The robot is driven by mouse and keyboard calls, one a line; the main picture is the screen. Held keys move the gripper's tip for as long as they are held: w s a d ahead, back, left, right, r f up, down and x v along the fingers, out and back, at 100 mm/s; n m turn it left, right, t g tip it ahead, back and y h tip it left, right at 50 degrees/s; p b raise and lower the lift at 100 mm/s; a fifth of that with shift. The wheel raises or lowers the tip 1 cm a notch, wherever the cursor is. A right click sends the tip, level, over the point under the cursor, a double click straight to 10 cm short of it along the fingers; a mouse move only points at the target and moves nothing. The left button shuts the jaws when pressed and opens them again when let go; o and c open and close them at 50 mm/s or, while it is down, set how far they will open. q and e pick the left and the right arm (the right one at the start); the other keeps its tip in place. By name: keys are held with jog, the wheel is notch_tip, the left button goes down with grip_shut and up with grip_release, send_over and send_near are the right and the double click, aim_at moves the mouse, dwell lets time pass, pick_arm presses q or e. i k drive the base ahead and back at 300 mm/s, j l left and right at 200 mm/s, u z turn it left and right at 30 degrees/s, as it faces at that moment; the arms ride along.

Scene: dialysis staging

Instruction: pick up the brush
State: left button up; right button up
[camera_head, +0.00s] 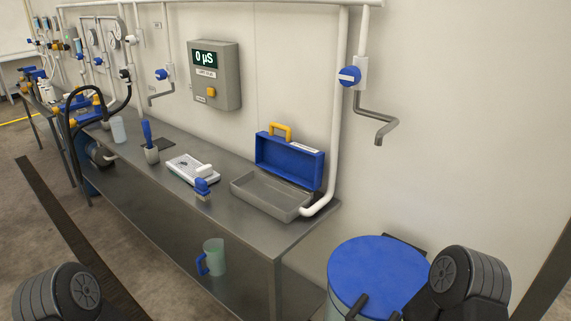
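A small brush (202,188) with a blue top and pale bristles stands on the grey metal bench (232,231), at the front edge of a white tray-like item and left of the open toolbox. A second blue-handled item (147,131) stands upright in a small grey cup (152,155) farther left; its lower end is hidden. My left arm shows only as a dark joint at the bottom left, and its gripper is out of view. My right arm shows at the bottom right, with dark prongs near the blue lid; its gripper's opening is unclear. Both arms are well apart from the brush.
An open blue-and-grey toolbox (265,193) is on the bench's right end. A white tray-like item (184,169) lies behind the brush. A jug (214,256) is on the lower shelf. A blue-lidded drum (376,266) stands right of the bench. Pipes and a tap line the wall.

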aim_at(202, 191)
jog(key=i+j+z, duration=0.25)
jog(key=j+z, duration=0.25)
jog(key=j, duration=0.2)
jog(key=i+j+z, duration=0.15)
jog(key=j+z, duration=0.35)
jog(key=j, duration=0.25)
jog(key=j+z, duration=0.5)
jog(key=j, duration=0.3)
